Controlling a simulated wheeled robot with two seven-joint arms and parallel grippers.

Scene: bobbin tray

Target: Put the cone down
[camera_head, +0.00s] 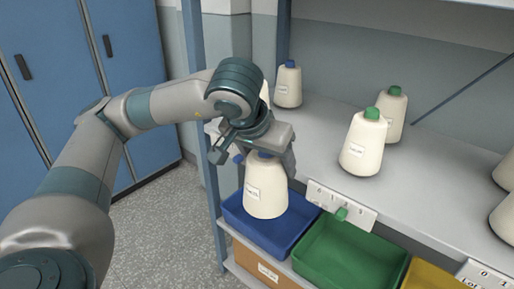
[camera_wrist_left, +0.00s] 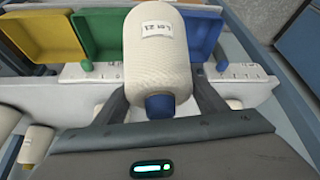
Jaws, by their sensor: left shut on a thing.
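A cream cone (camera_head: 265,188) with a blue top and a white label hangs upright in my left gripper (camera_head: 266,158). The gripper is shut on the cone near its blue top. In the head view the cone's lower end is over the blue tray (camera_head: 283,237); I cannot tell whether it touches the tray. In the left wrist view the cone (camera_wrist_left: 155,60) fills the middle, its label reading "Lot 21", and the gripper's fingers (camera_wrist_left: 158,105) are on both sides of the blue top. My right gripper is not in view.
A green tray (camera_head: 345,262) and a yellow tray (camera_head: 432,277) stand right of the blue tray. The grey shelf (camera_head: 440,185) above holds green-topped cones (camera_head: 362,145), a blue-topped cone (camera_head: 288,86) and others at the right edge. A shelf post (camera_head: 205,150) stands left of the gripper.

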